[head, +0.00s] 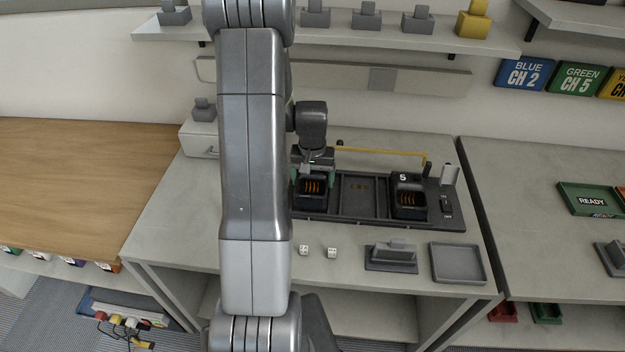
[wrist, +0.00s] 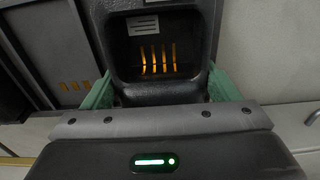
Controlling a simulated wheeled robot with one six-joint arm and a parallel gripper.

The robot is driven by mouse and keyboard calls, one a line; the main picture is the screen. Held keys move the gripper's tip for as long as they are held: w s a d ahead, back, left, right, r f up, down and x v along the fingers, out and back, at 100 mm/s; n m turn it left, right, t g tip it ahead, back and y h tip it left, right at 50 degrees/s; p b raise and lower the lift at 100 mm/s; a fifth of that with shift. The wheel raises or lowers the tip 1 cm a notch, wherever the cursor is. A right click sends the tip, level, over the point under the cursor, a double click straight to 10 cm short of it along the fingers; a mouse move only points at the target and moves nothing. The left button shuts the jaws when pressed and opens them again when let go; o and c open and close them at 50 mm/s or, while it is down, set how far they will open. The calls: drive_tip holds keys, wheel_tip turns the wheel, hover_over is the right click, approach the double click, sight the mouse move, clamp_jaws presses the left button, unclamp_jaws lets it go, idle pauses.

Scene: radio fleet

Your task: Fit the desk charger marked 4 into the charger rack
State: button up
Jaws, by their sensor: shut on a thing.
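My gripper (head: 313,172) is shut on a black desk charger (head: 311,192) with copper contacts in its pocket. In the wrist view the green fingers (wrist: 162,90) press on both sides of the charger (wrist: 160,68). Its number is not readable. The charger is upright at the left end of the dark charger rack (head: 358,217); I cannot tell whether it is fully seated. The rack's middle bay (head: 359,194) is empty, with small contacts at its back. Another charger (head: 408,200), marked 5, sits in the right bay.
A yellow bar (head: 380,150) runs behind the rack. A shelf with grey stands (head: 366,16) hangs above. My arm hides part of the bench.

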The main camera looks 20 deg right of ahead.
sight(313, 179)
drive_tip(key=shift+f, duration=0.6)
drive_tip(key=shift+f, duration=0.25)
drive_tip(key=o, duration=1.1)
drive_tip(key=shift+r, duration=0.1)
wheel_tip(313, 179, up, 12)
drive_tip(key=shift+s+r+b, duration=0.2)
drive_tip(key=shift+b, duration=0.2)
drive_tip(key=shift+a+f, duration=0.1)
drive_tip(key=shift+f, duration=0.05)
